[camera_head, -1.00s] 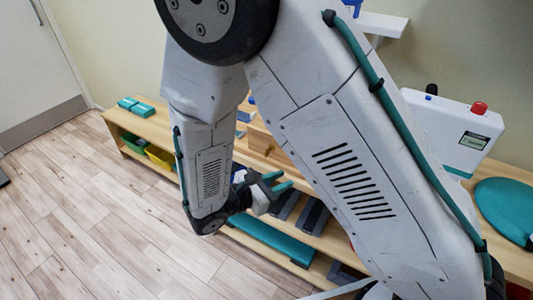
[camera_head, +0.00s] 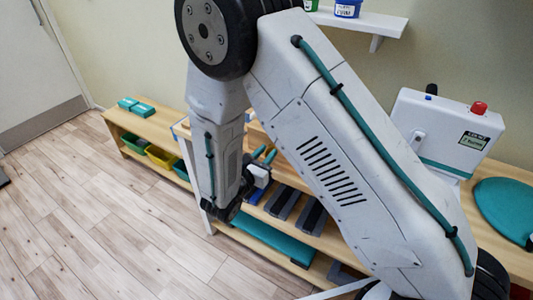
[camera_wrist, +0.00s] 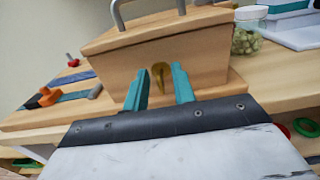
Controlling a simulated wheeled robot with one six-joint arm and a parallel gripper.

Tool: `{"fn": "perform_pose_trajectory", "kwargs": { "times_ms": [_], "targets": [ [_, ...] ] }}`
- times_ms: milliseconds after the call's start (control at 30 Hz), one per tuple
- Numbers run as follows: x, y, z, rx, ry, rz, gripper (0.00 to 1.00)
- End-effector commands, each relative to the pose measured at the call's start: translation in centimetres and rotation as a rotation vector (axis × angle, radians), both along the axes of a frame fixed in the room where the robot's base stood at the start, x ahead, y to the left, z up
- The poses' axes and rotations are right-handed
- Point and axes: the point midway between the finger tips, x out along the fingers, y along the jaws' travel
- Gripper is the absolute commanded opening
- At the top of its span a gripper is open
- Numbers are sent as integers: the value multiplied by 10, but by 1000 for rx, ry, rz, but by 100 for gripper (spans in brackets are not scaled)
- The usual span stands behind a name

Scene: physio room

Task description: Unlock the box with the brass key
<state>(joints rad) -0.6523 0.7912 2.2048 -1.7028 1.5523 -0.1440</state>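A wooden box (camera_wrist: 202,57) with a grey handle (camera_wrist: 150,18) on top stands on the bench, straight ahead in the wrist view. A small brass piece (camera_wrist: 160,76) shows low on its front face. I cannot tell whether it is a keyhole plate or the brass key seen end-on. My gripper (camera_wrist: 160,88) is open, its two teal fingers pointing at the box front, one on each side of the brass piece with gaps visible. In the head view my gripper (camera_head: 264,155) is at the bench's front edge, and the box is mostly hidden behind my arm.
An orange-handled tool (camera_wrist: 44,98) and blue bands lie left of the box. A jar of green pieces (camera_wrist: 247,31) and a white tray (camera_wrist: 296,34) stand to its right. A white device (camera_head: 446,130) with a red button stands farther right.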

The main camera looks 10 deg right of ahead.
Motion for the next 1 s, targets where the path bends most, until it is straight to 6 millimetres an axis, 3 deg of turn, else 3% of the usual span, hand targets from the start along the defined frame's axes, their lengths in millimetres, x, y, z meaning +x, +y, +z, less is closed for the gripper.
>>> {"fn": "perform_pose_trajectory", "kwargs": {
  "times_ms": [267, 400, 1000],
  "targets": [
    [2, -2, 0, 1, 1, 0, 26],
    [2, -2, 0, 1, 1, 0, 0],
    [1, -2, 0, 103, -102, 0, 0]
  ]
}}
